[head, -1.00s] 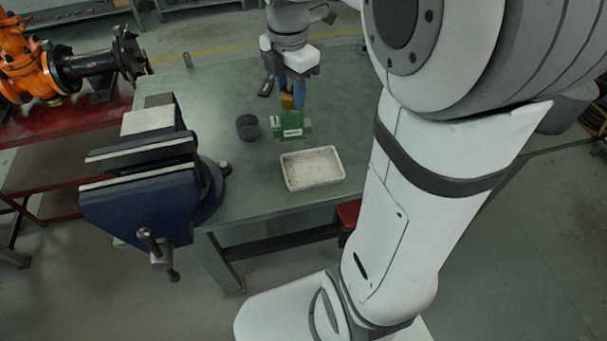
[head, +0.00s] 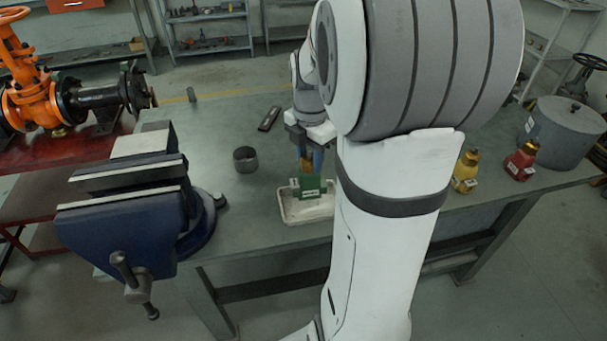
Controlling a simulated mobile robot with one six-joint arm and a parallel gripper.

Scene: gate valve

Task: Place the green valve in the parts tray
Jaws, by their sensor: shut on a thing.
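The green valve (head: 308,189) is a small green block with a pale label and a brass-coloured top. My gripper (head: 308,163) points down and is shut on the valve's upper part. The parts tray (head: 290,216) is a shallow, off-white rectangular tray on the grey bench. The valve is over the tray and covers part of its far side. I cannot tell whether the valve touches the tray floor. My own arm hides the tray's right end.
A dark ring (head: 245,159) and a flat dark object (head: 269,119) lie on the bench. A blue vise (head: 135,215) stands at the left. A yellow valve (head: 465,172), a red valve (head: 521,161) and a grey drum (head: 562,130) stand at the right.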

